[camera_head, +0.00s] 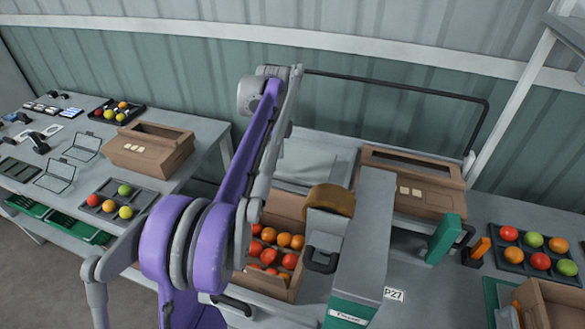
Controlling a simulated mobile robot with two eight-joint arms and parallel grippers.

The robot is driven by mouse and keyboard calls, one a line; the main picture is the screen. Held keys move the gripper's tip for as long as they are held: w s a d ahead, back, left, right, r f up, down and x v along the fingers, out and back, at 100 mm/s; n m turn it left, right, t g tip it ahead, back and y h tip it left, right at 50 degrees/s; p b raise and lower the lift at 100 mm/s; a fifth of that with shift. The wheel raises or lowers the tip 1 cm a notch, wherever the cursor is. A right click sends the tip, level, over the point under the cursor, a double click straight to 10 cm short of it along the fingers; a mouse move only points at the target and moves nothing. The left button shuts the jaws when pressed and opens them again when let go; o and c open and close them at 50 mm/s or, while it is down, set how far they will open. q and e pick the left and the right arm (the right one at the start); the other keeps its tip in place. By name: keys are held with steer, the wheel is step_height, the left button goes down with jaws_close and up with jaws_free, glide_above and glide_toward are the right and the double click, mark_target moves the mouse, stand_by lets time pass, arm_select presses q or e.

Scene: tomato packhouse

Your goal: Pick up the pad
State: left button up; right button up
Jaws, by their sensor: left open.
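No thing in view is plainly marked as the pad. A brown, rounded, pad-like piece (331,200) lies on top of a grey block in the middle, beside a tall grey housing (364,235). My left arm rises from the lower left, bends at the top and comes down left of the brown piece. My left gripper (249,222) is low at the end of it, over the left edge of a tomato box, partly hidden behind my purple arm link. It is open and apart from the brown piece. My right gripper is not in view.
A cardboard box of red and orange tomatoes (295,212) stands below my left forearm. Tomato trays (556,263) and (151,196) lie on both side tables. A black rail (400,84) spans the back.

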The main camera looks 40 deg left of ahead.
mark_target(280, 173)
arm_select(q)
steer(key=f, duration=0.4)
steer(key=shift+w+d+f, duration=0.15)
steer(key=shift+w, duration=0.25)
steer(key=shift+f, duration=0.65)
jaws_close()
